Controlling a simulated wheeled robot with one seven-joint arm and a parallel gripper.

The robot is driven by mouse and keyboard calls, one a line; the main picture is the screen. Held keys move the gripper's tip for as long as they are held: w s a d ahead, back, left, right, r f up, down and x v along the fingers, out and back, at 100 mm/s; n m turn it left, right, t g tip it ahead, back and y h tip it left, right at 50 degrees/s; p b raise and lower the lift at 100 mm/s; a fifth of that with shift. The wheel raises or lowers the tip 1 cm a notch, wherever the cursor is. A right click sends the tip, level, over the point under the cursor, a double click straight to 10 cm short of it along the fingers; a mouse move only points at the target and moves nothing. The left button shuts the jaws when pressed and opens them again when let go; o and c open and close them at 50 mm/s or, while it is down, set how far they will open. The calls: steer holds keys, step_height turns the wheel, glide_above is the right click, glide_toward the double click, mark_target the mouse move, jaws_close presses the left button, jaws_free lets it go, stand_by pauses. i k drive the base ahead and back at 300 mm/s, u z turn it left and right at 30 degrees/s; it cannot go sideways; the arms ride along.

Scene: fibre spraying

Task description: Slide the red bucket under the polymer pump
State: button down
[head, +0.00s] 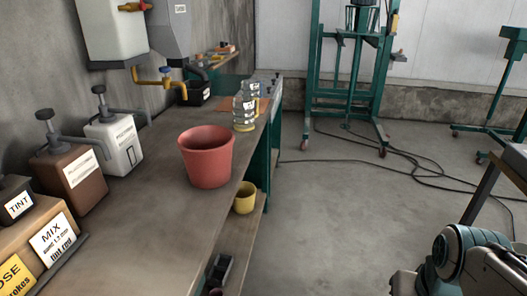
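The red bucket (206,157) stands upright on the workbench near its right edge, open at the top. Two pump containers stand to its left along the wall: a white one (118,146) and a brown one (70,182), each with a dark pump head and a grey spout. Their labels are too small to read surely, so I cannot tell which is the polymer pump. The bucket is to the right of both spouts, apart from them. Part of my arm shows at the bottom right, away from the bucket; my gripper is not in view.
A TINT pump box (17,202) and a MIX sign (52,243) are at the near left. Clear jars (244,112) stand behind the bucket. A yellow bucket (245,198) sits on the lower shelf. The bench (145,208) between pumps and bucket is clear. Cables (345,163) cross the floor.

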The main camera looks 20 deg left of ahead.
mark_target(208, 158)
steer(key=u, duration=0.65)
steer(key=i, duration=0.8)
steer(key=u, duration=0.8)
